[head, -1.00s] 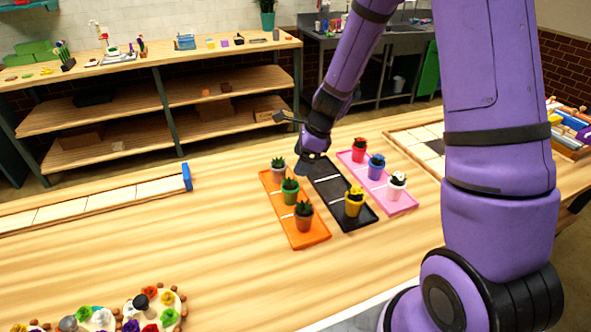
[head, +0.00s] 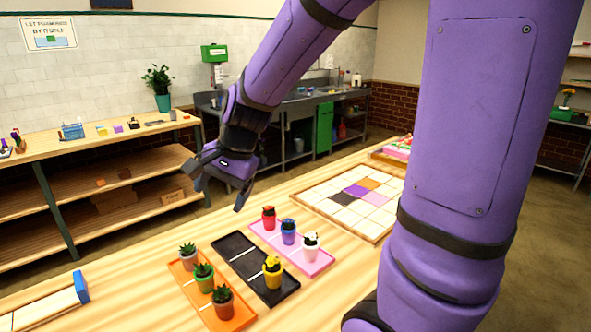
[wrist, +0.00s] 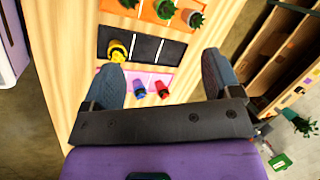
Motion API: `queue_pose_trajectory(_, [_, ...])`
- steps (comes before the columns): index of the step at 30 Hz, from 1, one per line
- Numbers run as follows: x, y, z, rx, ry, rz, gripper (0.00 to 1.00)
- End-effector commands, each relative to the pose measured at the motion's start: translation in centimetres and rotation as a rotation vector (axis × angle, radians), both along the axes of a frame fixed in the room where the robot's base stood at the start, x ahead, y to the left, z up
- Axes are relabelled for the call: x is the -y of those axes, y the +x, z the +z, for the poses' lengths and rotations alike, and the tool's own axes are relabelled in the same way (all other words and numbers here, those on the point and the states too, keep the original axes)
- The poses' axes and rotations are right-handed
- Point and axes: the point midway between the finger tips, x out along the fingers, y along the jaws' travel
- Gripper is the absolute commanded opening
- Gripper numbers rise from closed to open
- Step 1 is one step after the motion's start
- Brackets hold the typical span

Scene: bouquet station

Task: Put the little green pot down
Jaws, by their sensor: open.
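The little green pot (head: 203,281), with a dark plant in it, stands upright in the middle of the orange tray (head: 236,321). It also shows in the wrist view (wrist: 166,9) at the top edge. My gripper (head: 217,192) is open and empty, raised above the table behind the trays and clear of the green pot. In the wrist view its two fingers (wrist: 160,68) are spread wide with nothing held between them.
The black tray (head: 247,261) holds a yellow pot (head: 272,275) at its near end; its other sections are empty. The pink tray (head: 318,267) holds red, blue and white pots. A tiled board (head: 335,205) lies farther right.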

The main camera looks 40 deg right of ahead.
Motion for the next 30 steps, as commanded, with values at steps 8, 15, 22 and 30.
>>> queue_pose_trajectory(8, [0.8, -7.2, 5.7, 0.169, -0.212, 0.387, 0.84])
queue_pose_trajectory(15, [2.2, -13.5, 8.7, 0.275, -0.422, 0.686, 0.84])
queue_pose_trajectory(22, [3.4, -17.3, 9.7, 0.316, -0.565, 0.861, 0.84])
queue_pose_trajectory(30, [3.7, -18.1, 9.8, 0.321, -0.598, 0.901, 0.84])
